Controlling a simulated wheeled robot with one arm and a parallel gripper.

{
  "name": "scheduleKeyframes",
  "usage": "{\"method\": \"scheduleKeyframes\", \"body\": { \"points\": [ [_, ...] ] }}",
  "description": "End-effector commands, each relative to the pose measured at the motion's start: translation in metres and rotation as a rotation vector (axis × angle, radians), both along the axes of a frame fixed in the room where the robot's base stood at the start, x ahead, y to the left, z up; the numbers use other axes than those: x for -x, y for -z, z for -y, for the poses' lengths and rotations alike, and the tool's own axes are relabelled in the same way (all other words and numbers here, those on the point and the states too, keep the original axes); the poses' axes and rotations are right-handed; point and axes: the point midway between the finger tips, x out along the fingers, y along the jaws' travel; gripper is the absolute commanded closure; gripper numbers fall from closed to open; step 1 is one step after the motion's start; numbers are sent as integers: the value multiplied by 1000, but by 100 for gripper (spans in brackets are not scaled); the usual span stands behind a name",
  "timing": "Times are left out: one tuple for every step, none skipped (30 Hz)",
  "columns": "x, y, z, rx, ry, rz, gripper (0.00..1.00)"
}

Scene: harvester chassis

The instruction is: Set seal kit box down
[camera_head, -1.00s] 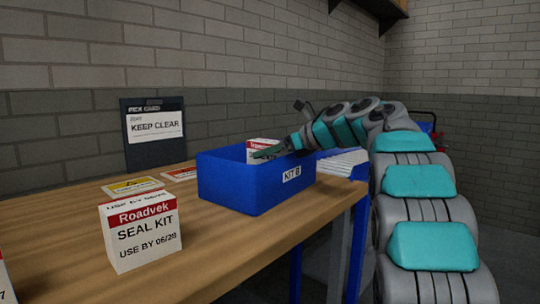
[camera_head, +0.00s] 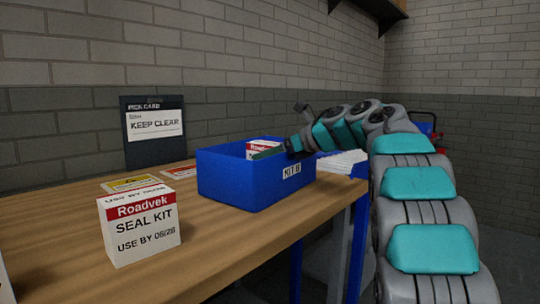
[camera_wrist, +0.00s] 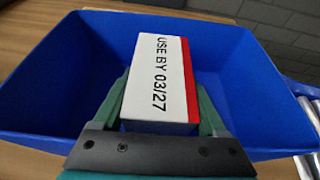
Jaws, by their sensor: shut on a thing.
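A white and red seal kit box (camera_wrist: 160,75) marked "USE BY 03/27" is between the fingers of my gripper (camera_wrist: 160,105) in the wrist view. My gripper is shut on it, with one green finger on each side. The box is inside the blue bin (camera_wrist: 50,80), within its walls. In the head view only the top of the held box (camera_head: 262,146) shows above the rim of the blue bin (camera_head: 235,183). Whether the box touches the bin floor is hidden. Another seal kit box (camera_head: 139,228), marked "Roadvek" and "USE BY 06/28", stands upright on the workbench (camera_head: 215,240).

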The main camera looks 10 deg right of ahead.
Motion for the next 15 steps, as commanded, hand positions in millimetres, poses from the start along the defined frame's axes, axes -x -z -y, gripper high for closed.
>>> {"method": "scheduleKeyframes", "body": {
  "points": [
    [0, 5, -1, 3, -3, -8, 94],
    [0, 5, -1, 4, -3, -10, 22],
    [0, 6, -1, 3, -3, -11, 17],
    [0, 6, -1, 4, -4, -10, 14],
    [0, 6, -1, 4, -3, -11, 11],
    [-1, 6, -1, 4, -3, -11, 6],
    [-1, 6, -1, 5, -3, -12, 3],
    [-1, 6, -1, 4, -4, -12, 0],
    [-1, 5, -1, 4, -4, -12, 0],
    [-1, 3, -1, 4, -4, -13, 0],
    [-1, 1, -1, 4, -4, -12, 0],
    [-1, -2, -1, 4, -4, -13, 0],
    [0, -5, -1, 4, -4, -12, 0],
    [0, -8, -1, 4, -4, -12, 0],
    [0, -13, -1, 2, -5, -10, 0]
  ]
}}
